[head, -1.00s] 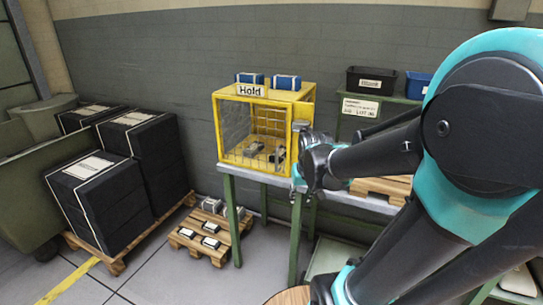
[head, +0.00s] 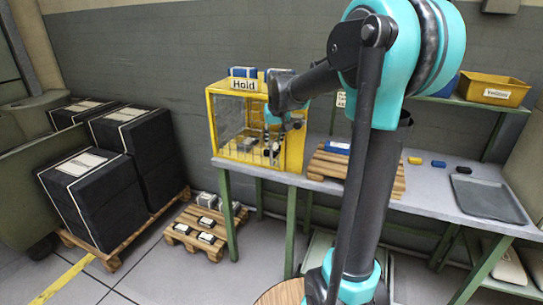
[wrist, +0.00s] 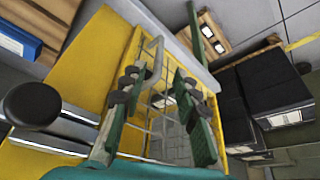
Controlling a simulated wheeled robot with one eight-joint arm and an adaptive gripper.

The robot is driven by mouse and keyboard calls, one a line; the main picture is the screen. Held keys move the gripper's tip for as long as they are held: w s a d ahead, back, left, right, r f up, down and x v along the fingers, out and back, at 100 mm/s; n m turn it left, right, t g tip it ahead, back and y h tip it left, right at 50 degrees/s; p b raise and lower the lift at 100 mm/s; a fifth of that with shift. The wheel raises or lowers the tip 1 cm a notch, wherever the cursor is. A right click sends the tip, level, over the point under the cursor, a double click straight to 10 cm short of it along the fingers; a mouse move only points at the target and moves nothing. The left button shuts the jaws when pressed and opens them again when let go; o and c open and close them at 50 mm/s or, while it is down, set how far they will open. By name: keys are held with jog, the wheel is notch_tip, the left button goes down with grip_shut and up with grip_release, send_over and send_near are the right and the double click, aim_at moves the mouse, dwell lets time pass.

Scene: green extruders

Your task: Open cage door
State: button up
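The yellow cage (head: 292,150) labelled "Hold" stands on the left end of the grey workbench. Its wire-mesh door (head: 236,133) is on the front face and looks shut; my arm hides its upper right part. My gripper (head: 272,133) is in front of the cage's right front. In the wrist view, the green fingers of my gripper (wrist: 160,85) are spread apart, with the yellow-framed mesh (wrist: 165,103) beyond them. A pale grey handle-like bar (wrist: 155,52) shows beside the left finger, within the gap. I cannot tell whether they touch.
A blue-and-white box (head: 243,72) sits on the cage. A wooden pallet (head: 325,166) lies on the bench to its right, then a grey tray (head: 487,198). Black stacked crates (head: 90,200) and a low pallet (head: 205,240) stand on the floor at left.

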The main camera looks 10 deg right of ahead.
aim_at(272, 152)
jog(key=x, duration=1)
jog(key=shift+c, duration=0.5)
grip_shut()
